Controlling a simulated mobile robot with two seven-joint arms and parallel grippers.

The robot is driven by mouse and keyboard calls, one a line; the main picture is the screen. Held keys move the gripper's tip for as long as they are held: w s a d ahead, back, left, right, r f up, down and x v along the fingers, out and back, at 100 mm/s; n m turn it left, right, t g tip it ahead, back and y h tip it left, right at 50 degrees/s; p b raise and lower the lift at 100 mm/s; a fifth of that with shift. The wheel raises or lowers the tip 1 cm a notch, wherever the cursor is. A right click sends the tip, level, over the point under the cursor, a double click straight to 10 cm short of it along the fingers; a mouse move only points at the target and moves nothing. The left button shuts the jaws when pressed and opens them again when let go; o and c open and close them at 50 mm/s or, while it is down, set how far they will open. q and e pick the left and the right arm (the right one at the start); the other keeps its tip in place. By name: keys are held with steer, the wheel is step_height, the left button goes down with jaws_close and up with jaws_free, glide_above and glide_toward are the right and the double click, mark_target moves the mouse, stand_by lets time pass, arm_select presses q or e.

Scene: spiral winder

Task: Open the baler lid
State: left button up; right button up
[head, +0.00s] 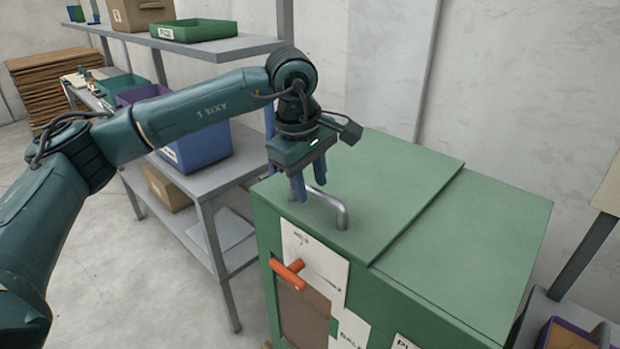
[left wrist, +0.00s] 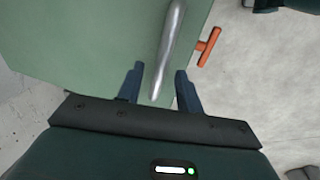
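The green baler (head: 480,262) stands at the right of the head view. Its lid (head: 385,185) lies flat on top, with a metal bar handle (head: 338,208) near the front left edge. My left gripper (head: 309,188) is at the left end of the handle, pointing down. In the left wrist view the gripper (left wrist: 156,84) is open, with the handle (left wrist: 168,50) between its blue fingers and gaps showing on both sides. An orange lever (head: 287,271) sits on the baler's front; it also shows in the left wrist view (left wrist: 208,47). My right gripper is not in view.
A grey shelf unit (head: 225,180) with a blue bin (head: 195,158), a green tray (head: 193,30) and boxes stands left of the baler. Stacked brown boards (head: 50,85) are at the far left. A wall is close behind the baler. Open floor lies at lower left.

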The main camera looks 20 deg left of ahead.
arm_select(q)
jaws_close()
stand_by(0.4)
